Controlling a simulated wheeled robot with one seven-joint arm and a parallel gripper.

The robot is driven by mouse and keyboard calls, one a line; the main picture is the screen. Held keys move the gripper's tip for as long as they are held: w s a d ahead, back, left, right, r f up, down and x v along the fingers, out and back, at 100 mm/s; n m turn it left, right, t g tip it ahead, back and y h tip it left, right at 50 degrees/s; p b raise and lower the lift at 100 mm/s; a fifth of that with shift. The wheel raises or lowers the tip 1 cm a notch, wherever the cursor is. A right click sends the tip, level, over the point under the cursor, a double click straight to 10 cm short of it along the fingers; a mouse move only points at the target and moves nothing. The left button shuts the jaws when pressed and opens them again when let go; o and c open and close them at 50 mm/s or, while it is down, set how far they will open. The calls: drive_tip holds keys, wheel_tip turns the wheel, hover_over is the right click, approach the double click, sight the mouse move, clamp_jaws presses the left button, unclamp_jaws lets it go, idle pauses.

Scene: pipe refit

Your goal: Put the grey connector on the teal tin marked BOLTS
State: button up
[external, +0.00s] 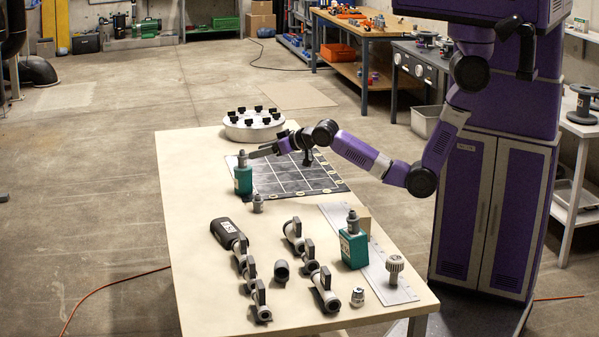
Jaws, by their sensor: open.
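Two teal tins stand on the table, one at the left edge (243,180) and one at the front right (354,249). Their labels are too small to read, so I cannot tell which is marked BOLTS. A grey piece, possibly the grey connector (242,158), sits upright on top of the left tin; I cannot tell it surely from a cap. A similar grey top (352,221) is on the front tin. A small grey fitting (258,203) stands on the table beside the left tin. My gripper (254,153) is open, its fingertips just right of the left tin's grey top.
A gridded dark mat (297,174) lies under my arm. A round white fixture with black knobs (254,126) stands behind it. Grey pipe assemblies (252,275), a black-and-grey bottle-like item (228,233) and a ribbed knob (395,268) occupy the front. The table's left front (205,300) is clear.

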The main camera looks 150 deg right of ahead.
drive_tip(key=v, duration=0.4)
drive_tip(key=shift+d, duration=0.1)
idle(0.5)
